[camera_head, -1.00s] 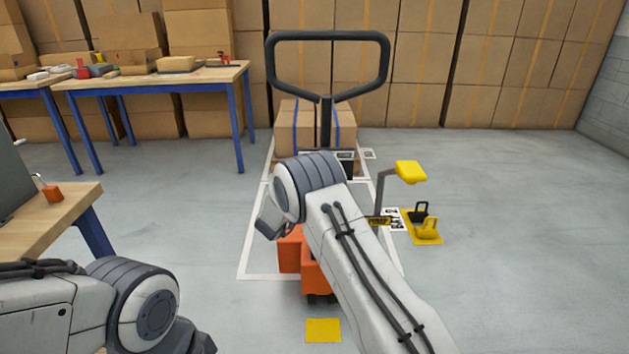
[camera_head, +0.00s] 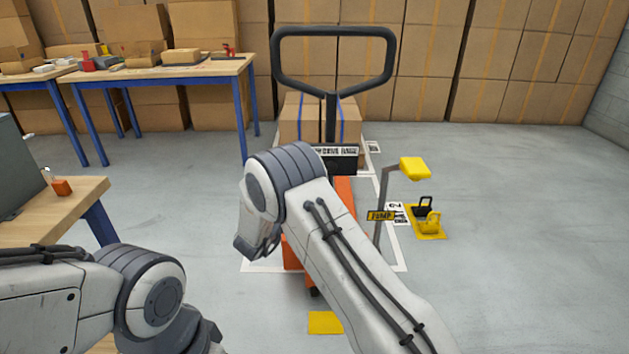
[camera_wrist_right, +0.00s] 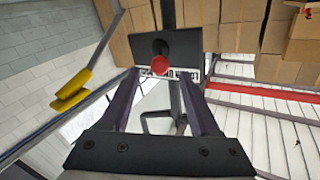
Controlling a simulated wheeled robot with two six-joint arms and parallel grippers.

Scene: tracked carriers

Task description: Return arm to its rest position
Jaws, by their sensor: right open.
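My right arm (camera_head: 325,240) reaches in from the bottom, its wrist bent down to the left in front of an orange pallet truck (camera_head: 345,195). My right gripper (camera_wrist_right: 160,74) is open in the right wrist view, with two dark fingers apart. A red round knob (camera_wrist_right: 159,68) and a black plate (camera_wrist_right: 185,45) appear between and beyond the fingers; I see no contact. In the head view the fingers are hidden. My left arm (camera_head: 130,295) is folded at the lower left; its gripper is out of view.
The truck's black loop handle (camera_head: 333,30) stands upright ahead, with a strapped carton (camera_head: 311,118) behind. A yellow-topped pump post (camera_head: 414,168) stands right of my arm, near padlock shapes (camera_head: 428,213) on a yellow mat. A wooden bench (camera_head: 50,209) is at left. Floor at right is clear.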

